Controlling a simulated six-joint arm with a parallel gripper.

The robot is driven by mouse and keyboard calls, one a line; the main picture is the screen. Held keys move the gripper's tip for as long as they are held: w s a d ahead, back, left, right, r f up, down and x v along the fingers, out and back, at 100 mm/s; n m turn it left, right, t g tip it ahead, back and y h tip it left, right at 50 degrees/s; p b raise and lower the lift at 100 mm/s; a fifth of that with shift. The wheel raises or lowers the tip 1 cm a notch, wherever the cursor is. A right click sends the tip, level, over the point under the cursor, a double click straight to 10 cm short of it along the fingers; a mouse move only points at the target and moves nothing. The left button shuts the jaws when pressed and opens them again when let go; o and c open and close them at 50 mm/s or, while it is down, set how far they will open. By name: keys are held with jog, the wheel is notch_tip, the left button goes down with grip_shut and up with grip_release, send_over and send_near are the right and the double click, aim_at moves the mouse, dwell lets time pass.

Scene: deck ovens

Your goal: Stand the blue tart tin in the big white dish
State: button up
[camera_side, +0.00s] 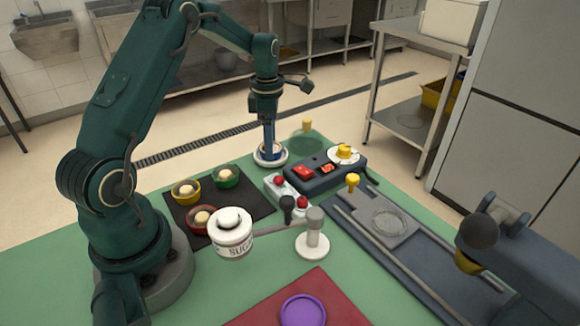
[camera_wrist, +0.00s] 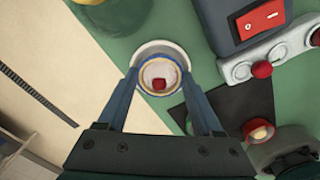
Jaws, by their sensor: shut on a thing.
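The blue tart tin (camera_wrist: 144,80) has a pale filling with a red piece in its middle. My gripper (camera_wrist: 159,76) is shut on it, one finger on each side. The big white dish (camera_wrist: 163,45) shows as a pale ring around and beyond the tin in the wrist view. In the side view my gripper (camera_side: 269,148) points straight down over the white dish (camera_side: 258,160) at the far edge of the green table. The fingers reach down to the dish there, and the tin is mostly hidden. I cannot tell whether the tin touches the dish's bottom.
A dark control box (camera_side: 325,178) with red switches stands right of the dish. Yellow (camera_side: 180,199), green (camera_side: 219,183) and red (camera_side: 193,225) tins sit on a black mat nearer. A sugar jar (camera_side: 232,240) and a purple dish (camera_side: 302,312) are farther forward.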

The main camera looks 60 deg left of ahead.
jog(key=o, duration=1.1)
jog(key=shift+r, duration=5.55)
jog(key=s+d+r+m+t, duration=0.2)
jog(key=s+d+r+m, duration=0.1)
jog(key=d+r+m, duration=0.3)
jog(key=s+d+r+m+t, duration=0.2)
jog(key=s+d+r+m, duration=0.15)
jog(key=d, duration=0.35)
jog(key=s+d+f+m, duration=0.1)
jog(key=s+f+m, duration=0.1)
jog(key=m, duration=0.4)
jog(key=s+d+f+m+t, duration=0.1)
jog(key=s+d+f+m, duration=0.1)
jog(key=s+m, duration=0.2)
jog(key=s+d+f+m, duration=0.2)
jog(key=s+f+m, duration=0.1)
jog(key=m, duration=0.6)
jog(key=shift+s+d+f+t, duration=0.15)
jog(key=shift+s+t, duration=0.15)
jog(key=shift+s, duration=0.3)
